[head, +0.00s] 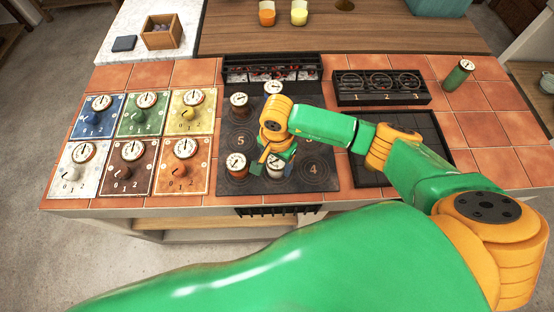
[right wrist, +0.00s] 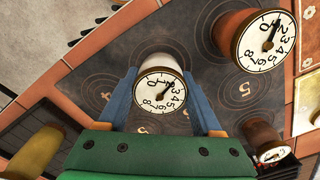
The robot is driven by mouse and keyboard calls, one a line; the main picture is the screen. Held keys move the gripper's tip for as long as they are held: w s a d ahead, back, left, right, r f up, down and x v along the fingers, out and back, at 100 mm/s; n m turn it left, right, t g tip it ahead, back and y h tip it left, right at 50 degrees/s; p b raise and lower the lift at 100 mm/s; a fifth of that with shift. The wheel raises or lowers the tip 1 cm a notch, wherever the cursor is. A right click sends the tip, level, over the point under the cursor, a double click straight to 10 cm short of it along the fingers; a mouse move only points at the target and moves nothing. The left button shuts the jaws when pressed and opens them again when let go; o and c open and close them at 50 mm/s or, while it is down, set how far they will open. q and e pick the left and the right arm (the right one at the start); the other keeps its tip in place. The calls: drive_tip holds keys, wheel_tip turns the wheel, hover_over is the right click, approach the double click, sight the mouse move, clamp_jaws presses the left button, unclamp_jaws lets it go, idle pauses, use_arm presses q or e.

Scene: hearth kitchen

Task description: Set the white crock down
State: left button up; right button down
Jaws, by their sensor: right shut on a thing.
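The white crock (head: 274,172) has a dial on its lid and is over the front middle of the dark numbered cooking plate (head: 323,183). In the right wrist view the white crock (right wrist: 160,63) is between the blue fingers of my right gripper (right wrist: 160,84). My right gripper (head: 273,162) is shut on it from above. I cannot tell whether the crock's base touches the plate. My left gripper is not in view.
A brown crock (head: 236,166) stands close to the left of the white one. Two more crocks (head: 239,104) (head: 274,88) stand at the plate's back. The spot marked 4 (head: 312,170) is bare. Coloured dial panels (head: 126,176) lie left, a black rack (head: 380,90) right.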

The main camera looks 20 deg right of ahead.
sight(277, 160)
drive_tip(key=shift+f, duration=0.2)
drive_tip(key=shift+c, duration=0.3)
unclamp_jaws()
drive_tip(key=shift+r, duration=0.1)
drive_tip(key=shift+r, duration=0.3)
wheel_tip(277, 160, up, 12)
drive_tip(key=b, duration=0.2)
drive_tip(key=shift+f+b, duration=0.15)
drive_tip(key=shift+b, duration=0.15)
